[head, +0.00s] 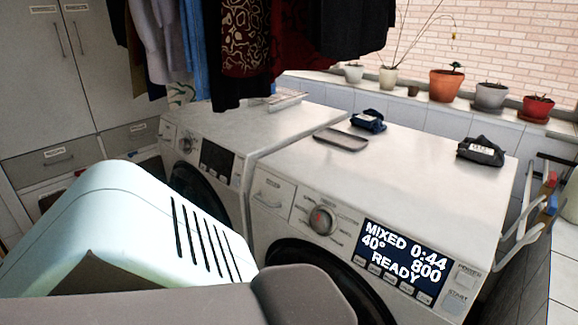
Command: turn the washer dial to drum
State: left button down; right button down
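The washer (400,170) on the right has a round dial (322,220) with a red mark on its front panel, left of a lit display (403,258). The display reads MIXED, 0:44, 40°, 800 and READY. The small labels around the dial are too small to read reliably. My own body parts fill the lower left and bottom centre and hide part of the washer's front. Neither gripper shows in the head view, and nothing is seen touching the dial.
A second machine (235,125) stands to the left. A grey tray (341,139) and folded dark cloths (368,121) (481,151) lie on top. Clothes (245,40) hang above. Potted plants (446,84) line the ledge, and a white rack (522,215) stands at the right.

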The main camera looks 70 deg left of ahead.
aim_at(320, 222)
jog(key=u, duration=1.8)
